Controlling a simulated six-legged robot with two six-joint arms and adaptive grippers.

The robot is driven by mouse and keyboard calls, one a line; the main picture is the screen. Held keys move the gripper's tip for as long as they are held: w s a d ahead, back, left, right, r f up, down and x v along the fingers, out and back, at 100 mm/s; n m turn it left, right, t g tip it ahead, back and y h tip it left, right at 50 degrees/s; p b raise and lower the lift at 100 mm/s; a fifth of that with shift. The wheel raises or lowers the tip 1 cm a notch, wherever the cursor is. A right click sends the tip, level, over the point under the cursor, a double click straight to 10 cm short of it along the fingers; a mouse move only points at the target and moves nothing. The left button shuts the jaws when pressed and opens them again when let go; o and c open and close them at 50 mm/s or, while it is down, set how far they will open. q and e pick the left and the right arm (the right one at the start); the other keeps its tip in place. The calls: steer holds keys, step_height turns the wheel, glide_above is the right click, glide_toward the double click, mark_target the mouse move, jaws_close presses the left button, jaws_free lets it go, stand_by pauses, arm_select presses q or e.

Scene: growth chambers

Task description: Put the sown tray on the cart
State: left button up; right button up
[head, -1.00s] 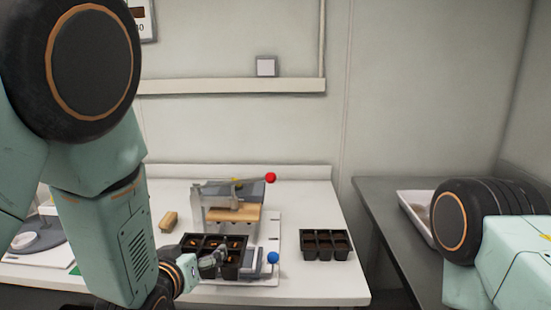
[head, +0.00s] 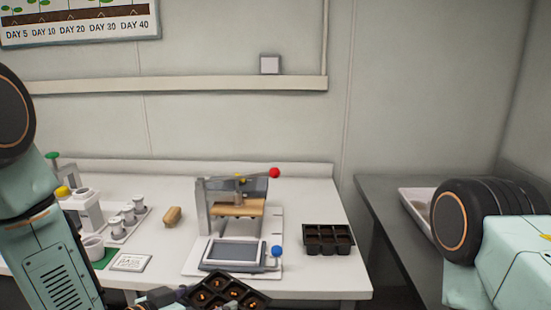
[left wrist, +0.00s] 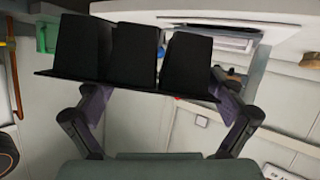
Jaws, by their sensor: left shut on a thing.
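The sown tray (head: 228,292), black with brown seed-like bits in its cells, is at the bottom edge of the head view, partly cut off. My left gripper (head: 172,298) is shut on it at its left side and holds it in front of the table's near edge. In the left wrist view the tray (left wrist: 133,55) shows its black cell undersides, with the left gripper's fingers (left wrist: 155,92) at its rim. My right gripper is out of view. I cannot make out a cart in these frames.
A press with a red-knobbed lever (head: 236,190) stands on the white table (head: 320,282), its flat plate (head: 233,254) bare. Another black tray (head: 328,238) sits at the right. Cups (head: 128,212) and a wooden block (head: 172,216) are left. A grey bench (head: 385,222) holds a white tray (head: 407,200).

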arm_select(q)
steer(key=s, duration=0.1)
steer(key=s+f+m+g+h+b, duration=0.1)
steer(key=s+f+m+g+h, duration=0.1)
steer(key=shift+s+a, duration=0.2)
steer(key=shift+a, duration=0.05)
arm_select(e)
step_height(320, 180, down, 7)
steer(key=b, duration=0.5)
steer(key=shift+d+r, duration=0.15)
steer(key=shift+b, duration=0.35)
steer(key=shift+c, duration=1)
arm_select(q)
steer(key=s+a+f+m+g, duration=0.1)
steer(key=s+a+f, duration=0.2)
steer(key=s+a, duration=0.1)
steer(key=shift+s+a+h, duration=0.15)
steer(key=shift+s+h, duration=0.1)
steer(key=shift+h, duration=0.15)
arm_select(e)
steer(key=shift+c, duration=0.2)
